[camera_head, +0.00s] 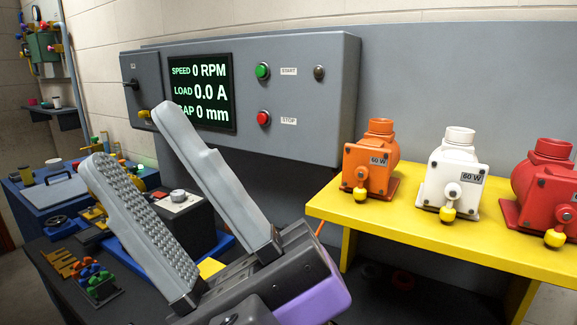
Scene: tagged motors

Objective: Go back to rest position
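My gripper (136,139) is in the front left of the head view, with its two grey fingers pointing up and to the left. The fingers are apart and nothing shows between them. One finger has a studded inner pad. The gripper is in front of the grey control panel (335,70) and hides part of its display (205,90). An orange motor (372,155), a white motor (455,165) and a red motor (540,185) stand upright on the yellow shelf (420,235), apart from my gripper. The orange and white motors carry "60 W" tags.
The display reads speed 0 RPM, load 0.0 A and gap 0 mm. The panel has a green button (262,71) and a red button (263,118). A blue workbench (30,215) is at left.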

